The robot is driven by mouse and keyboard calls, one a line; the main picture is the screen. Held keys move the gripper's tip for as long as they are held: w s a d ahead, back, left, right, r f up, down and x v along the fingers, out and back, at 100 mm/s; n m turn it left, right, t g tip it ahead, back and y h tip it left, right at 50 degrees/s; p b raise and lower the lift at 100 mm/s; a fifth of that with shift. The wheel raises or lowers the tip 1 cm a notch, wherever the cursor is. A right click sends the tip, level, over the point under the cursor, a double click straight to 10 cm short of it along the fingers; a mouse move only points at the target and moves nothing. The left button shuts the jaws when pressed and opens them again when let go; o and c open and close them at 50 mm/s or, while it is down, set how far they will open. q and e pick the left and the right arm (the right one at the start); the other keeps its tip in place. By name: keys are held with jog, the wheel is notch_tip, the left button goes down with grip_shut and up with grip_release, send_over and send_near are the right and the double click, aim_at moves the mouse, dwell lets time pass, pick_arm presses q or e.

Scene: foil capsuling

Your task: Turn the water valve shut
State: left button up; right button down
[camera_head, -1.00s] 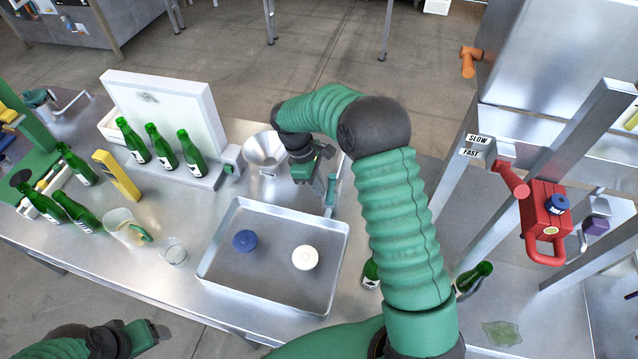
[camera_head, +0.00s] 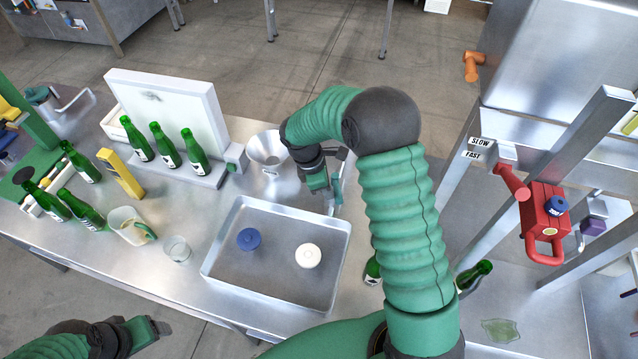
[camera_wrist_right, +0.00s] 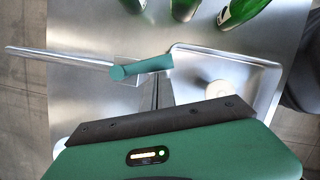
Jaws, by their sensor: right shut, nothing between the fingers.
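The water valve's teal lever handle (camera_wrist_right: 145,67) shows in the right wrist view, on a metal fitting with a long thin pipe (camera_wrist_right: 65,57) running left. My right gripper (camera_wrist_right: 157,92) is shut and empty, its dark fingers seen nearly edge-on just below the lever. I cannot tell whether they touch it. In the head view my right gripper (camera_head: 328,200) points down beside the valve, behind the tray, and partly hides the lever. My left gripper (camera_head: 155,329) is at the bottom left, far from the valve; its finger opening is unclear.
A metal tray (camera_head: 225,278) holds a blue cap (camera_head: 248,239) and a white cap (camera_head: 307,255). A funnel (camera_head: 267,148) stands left of my right gripper. Green bottles (camera_head: 163,142) stand by the white lightbox (camera_head: 185,100). A red box with a handle (camera_head: 543,215) is at right.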

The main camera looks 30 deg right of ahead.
jog(key=n, duration=0.1)
jog(key=s+d+n+t+p, duration=0.1)
jog(key=n, duration=0.1)
jog(key=s+d+n+p, duration=0.1)
jog(key=shift+r+n, duration=0.25)
jog(key=shift+n, duration=0.05)
jog(key=shift+s+d+n+t+p, duration=0.35)
jog(key=shift+d+n+p, duration=0.3)
jog(key=shift+n, duration=0.35)
jog(key=shift+d+f+n+t+p, duration=0.1)
jog(key=shift+d+n+t+p, duration=0.4)
jog(key=shift+d+n+p, duration=0.8)
jog(key=shift+d+f+n+t+p, duration=0.1)
jog(key=shift+d+n+t+p, duration=0.35)
jog(key=shift+d+n+p, duration=0.8)
jog(key=shift+a+n+b, duration=0.35)
jog(key=shift+a, duration=0.2)
